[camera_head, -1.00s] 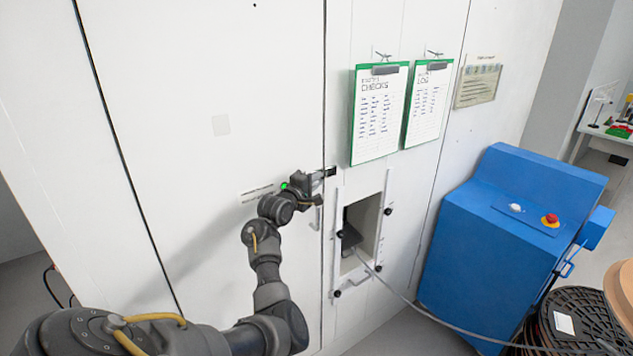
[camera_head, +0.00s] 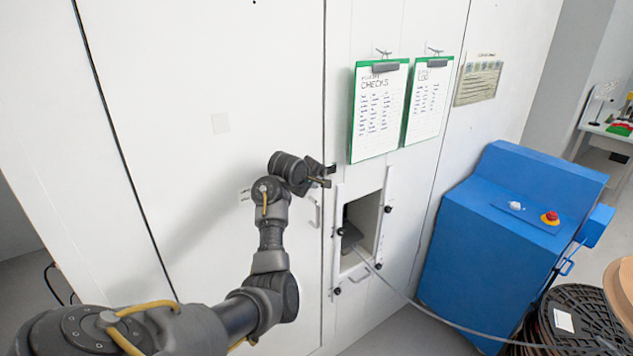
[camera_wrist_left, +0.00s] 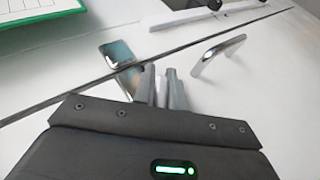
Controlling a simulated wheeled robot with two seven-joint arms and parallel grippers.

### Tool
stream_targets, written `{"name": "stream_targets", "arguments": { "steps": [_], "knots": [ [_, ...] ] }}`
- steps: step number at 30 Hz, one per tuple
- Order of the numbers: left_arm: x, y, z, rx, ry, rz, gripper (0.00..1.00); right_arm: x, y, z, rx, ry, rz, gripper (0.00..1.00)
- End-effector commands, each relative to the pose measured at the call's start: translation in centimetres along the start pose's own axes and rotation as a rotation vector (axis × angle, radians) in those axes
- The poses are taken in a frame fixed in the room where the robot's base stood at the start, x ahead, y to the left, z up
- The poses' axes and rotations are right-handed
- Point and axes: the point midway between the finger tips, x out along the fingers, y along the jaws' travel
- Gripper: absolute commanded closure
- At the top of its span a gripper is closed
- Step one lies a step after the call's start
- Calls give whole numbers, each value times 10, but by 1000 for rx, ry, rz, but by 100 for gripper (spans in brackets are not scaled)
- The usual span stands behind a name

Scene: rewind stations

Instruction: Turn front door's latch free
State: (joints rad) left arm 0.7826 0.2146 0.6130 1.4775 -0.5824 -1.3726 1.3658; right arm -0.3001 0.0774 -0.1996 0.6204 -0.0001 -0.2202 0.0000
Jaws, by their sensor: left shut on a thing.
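The front door (camera_head: 220,70) is the large white panel left of the dark vertical seam, and it looks closed. Its small dark latch (camera_head: 332,169) sits at the seam; a glossy end of the latch also shows in the left wrist view (camera_wrist_left: 117,53), beside the seam. My left gripper (camera_head: 325,180) is at the latch, shut on it, with its fingers (camera_wrist_left: 164,76) close to the panel. The fingers and wrist hide part of the latch, so its exact angle is hard to tell. My right gripper is not in view.
A pull handle (camera_head: 316,212) stands out from the door just below my left gripper. Right of the seam are a framed opening (camera_head: 375,215) with a cable, and two green clipboards (camera_head: 354,120) above. A blue cabinet (camera_head: 470,250) stands farther right.

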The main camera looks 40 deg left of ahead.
Motion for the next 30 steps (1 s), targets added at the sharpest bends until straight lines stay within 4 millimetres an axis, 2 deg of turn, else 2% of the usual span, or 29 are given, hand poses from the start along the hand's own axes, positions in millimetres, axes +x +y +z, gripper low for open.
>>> {"name": "stream_targets", "arguments": {
  "steps": [18, 30],
  "knots": [
    [-4, -6, -5, 215, 7, -523, 100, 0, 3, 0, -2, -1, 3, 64],
    [-6, -9, -5, 304, 6, -739, 100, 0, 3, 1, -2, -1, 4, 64]
  ]
}}
